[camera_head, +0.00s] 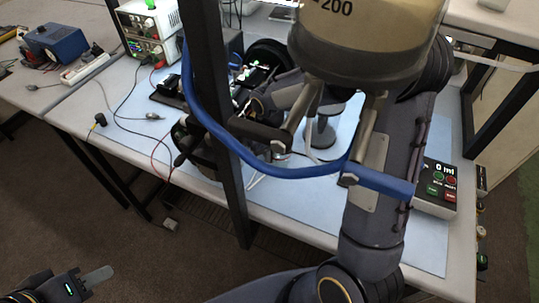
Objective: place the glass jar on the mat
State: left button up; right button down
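A large beige cylinder marked 200 with a dark grey lower rim (365,45) fills the top of the view, close to the camera. It may be the glass jar, but its top is cut off. My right arm rises from the bottom to behind it. Metal finger-like parts of my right gripper (338,122) show just below the rim; I cannot tell whether they grip it. The light blue mat (428,240) covers much of the table, under and around the arm. My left gripper (92,279) is low at the left, off the table, only partly visible.
A dark post (236,195) and a blue tube (285,171) cross the view. A box reading 0 ml (437,188) stands at the table's right. A white power supply (150,25), cables and a dark blue box (53,40) are at the left. The mat's front right is clear.

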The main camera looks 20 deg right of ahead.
jog(key=shift+f, duration=0.3)
jog(key=shift+f, duration=0.2)
jog(key=c, duration=1.7)
grip_release()
